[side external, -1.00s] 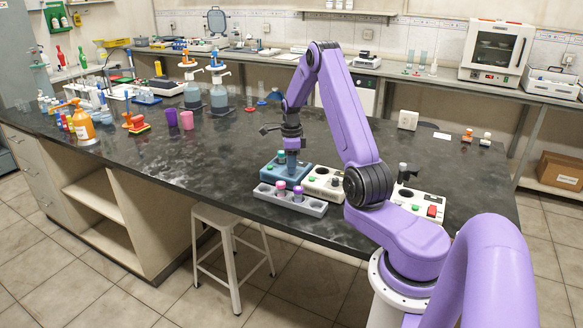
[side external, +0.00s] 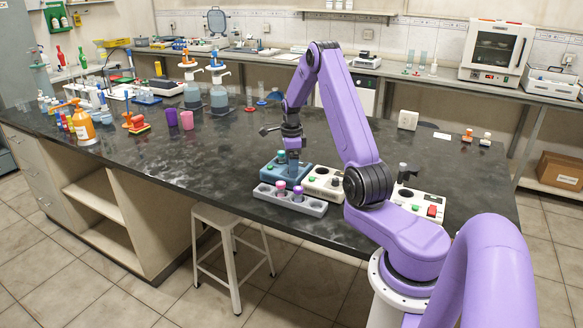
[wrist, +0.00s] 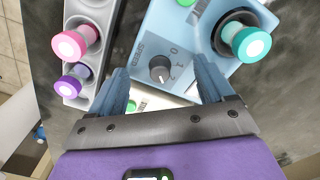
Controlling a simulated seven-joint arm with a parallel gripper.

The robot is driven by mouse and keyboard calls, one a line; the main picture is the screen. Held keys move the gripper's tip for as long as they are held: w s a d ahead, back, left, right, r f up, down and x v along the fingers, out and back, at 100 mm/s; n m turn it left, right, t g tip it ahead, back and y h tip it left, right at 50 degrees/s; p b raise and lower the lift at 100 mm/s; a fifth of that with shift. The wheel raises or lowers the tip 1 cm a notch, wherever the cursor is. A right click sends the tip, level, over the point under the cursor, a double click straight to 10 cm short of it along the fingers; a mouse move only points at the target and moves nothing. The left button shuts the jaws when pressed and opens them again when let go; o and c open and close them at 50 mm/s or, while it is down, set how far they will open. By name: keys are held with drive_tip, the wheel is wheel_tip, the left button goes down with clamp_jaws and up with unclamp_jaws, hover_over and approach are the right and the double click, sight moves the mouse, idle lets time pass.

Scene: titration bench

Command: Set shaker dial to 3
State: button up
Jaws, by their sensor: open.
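The shaker (side external: 288,173) is a blue box on the black bench. In the wrist view its blue top (wrist: 180,35) carries a dark round dial (wrist: 160,69) with marks around it, a 0 among them; the pointer's exact setting is too small to tell. A teal-capped vial (wrist: 250,44) stands in the shaker's round holder. My gripper (wrist: 163,80) is open, pointing down over the shaker, with one blue finger on each side of the dial and apart from it. In the side view my gripper (side external: 292,150) hides part of the shaker, and the dial cannot be made out.
A grey rack (side external: 315,208) with a pink-capped vial (wrist: 76,41) and a purple-capped vial (wrist: 75,83) stands close beside the shaker. Pump bottles (side external: 219,98) and cups stand farther off. The bench's middle is clear.

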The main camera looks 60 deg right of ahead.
drive_tip(key=n, duration=0.4)
drive_tip(key=shift+n, duration=0.3)
drive_tip(key=n, duration=0.8)
drive_tip(key=shift+n, duration=0.4)
drive_tip(key=n, duration=0.3)
drive_tip(key=c, duration=1.3)
drive_tip(key=m, duration=0.5)
drive_tip(key=shift+m, duration=0.4)
drive_tip(key=shift+c, duration=0.2)
